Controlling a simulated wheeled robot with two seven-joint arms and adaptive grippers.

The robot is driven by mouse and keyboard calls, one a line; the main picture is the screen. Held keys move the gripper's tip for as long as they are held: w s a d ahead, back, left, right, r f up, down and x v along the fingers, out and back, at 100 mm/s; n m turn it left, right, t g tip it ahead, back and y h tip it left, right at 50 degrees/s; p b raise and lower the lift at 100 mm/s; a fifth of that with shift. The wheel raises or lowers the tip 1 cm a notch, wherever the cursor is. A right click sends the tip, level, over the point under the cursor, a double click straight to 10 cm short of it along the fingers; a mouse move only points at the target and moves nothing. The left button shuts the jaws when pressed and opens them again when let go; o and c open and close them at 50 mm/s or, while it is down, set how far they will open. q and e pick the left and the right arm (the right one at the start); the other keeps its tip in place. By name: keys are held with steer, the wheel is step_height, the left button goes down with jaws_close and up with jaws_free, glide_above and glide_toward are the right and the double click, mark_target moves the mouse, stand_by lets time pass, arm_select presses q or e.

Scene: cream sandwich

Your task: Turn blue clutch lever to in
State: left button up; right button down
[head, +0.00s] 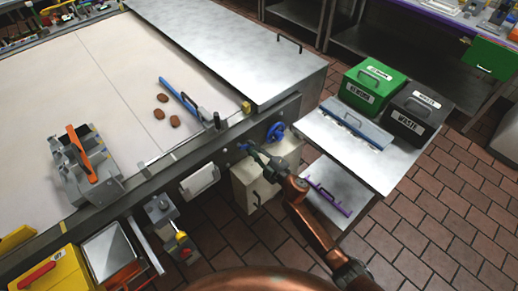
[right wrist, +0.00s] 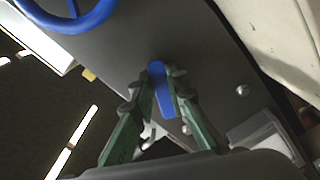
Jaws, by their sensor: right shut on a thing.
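The blue clutch lever (right wrist: 163,97) shows in the right wrist view, standing out from the dark grey side panel (right wrist: 140,45) of the machine. My right gripper (right wrist: 155,80) has its green fingers on both sides of the lever and is shut on it. In the head view my right gripper (head: 247,149) is at the machine's front side, left of and below the blue handwheel (head: 276,132). The lever is mostly hidden there by the gripper. The handwheel also shows at the top left of the right wrist view (right wrist: 68,22). My left gripper is not in view.
A metal side table (head: 345,150) with a green bin (head: 371,84) and a black waste bin (head: 415,112) stands to the right. Tiled floor (head: 450,190) is free at lower right.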

stand_by(0.3)
steer(key=c, duration=1.9)
jaws_free()
steer(key=v, duration=1.2)
steer(key=shift+d, duration=0.1)
